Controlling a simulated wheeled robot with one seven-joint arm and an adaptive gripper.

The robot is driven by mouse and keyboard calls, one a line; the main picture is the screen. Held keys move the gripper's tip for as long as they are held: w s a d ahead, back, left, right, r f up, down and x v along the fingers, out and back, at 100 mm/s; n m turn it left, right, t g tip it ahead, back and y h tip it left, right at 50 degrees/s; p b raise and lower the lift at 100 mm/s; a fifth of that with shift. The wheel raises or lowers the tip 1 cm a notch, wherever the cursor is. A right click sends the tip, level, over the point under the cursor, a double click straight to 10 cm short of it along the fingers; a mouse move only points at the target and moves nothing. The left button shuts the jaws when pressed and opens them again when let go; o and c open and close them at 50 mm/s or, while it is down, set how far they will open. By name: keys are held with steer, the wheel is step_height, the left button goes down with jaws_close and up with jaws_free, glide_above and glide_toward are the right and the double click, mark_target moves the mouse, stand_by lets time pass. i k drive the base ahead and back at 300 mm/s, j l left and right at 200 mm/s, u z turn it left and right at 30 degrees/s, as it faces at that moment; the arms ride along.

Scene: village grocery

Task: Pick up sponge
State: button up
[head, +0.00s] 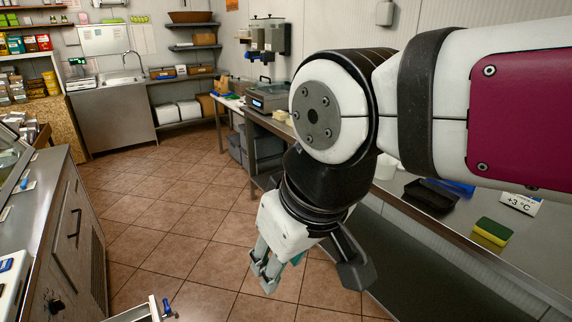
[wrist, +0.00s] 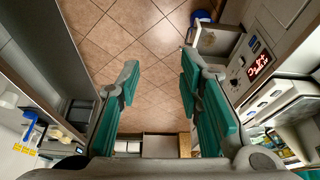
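The sponge (head: 492,231), green on top with a yellow layer below, lies on the steel counter (head: 455,228) at the right in the head view. I cannot make it out in the wrist view. My gripper (head: 266,272) hangs over the tiled floor, left of the counter and well apart from the sponge. In the wrist view my gripper (wrist: 160,75) is open, its teal-padded fingers wide apart with only floor between them.
On the counter near the sponge are a white +3 °C sign (head: 521,202), a black tray (head: 431,195) and a blue item (head: 458,186). A grey scale-like device (head: 268,95) stands farther back.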

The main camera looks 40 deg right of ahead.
mark_target(495, 231)
steer(key=z, duration=2.15)
steer(key=u, duration=2.25)
steer(key=z, duration=2.15)
steer(key=i+l+z, duration=0.15)
steer(key=i+z, duration=0.2)
steer(key=i, duration=0.1)
